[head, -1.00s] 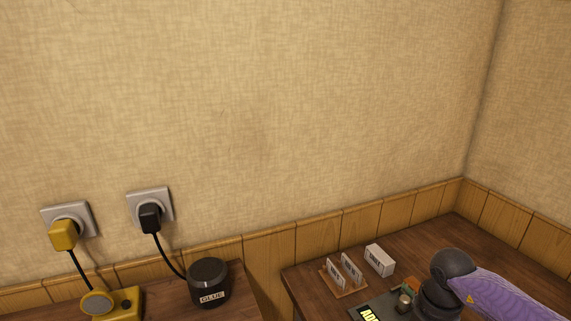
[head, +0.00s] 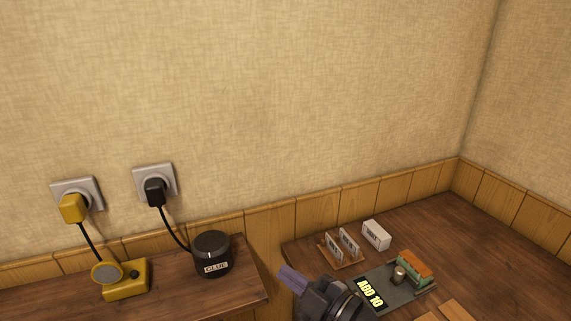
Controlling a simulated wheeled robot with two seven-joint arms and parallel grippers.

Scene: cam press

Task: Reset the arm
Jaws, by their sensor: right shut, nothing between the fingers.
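My right gripper (head: 286,274) shows at the bottom centre of the head view, its purple fingers shut and empty, pointing up and left from a dark wrist. It is between the left table and the right table, near the right table's left edge. The rest of that arm is cut off by the lower edge of the picture. My left gripper is not in view.
On the left table (head: 190,304) are a plugged-in yellow device (head: 125,283) and a black glue pot (head: 212,256). The right table (head: 430,218) holds a card rack (head: 344,262), a white box (head: 376,236) and a dark "ADD 10" panel (head: 399,293). Its back right is clear.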

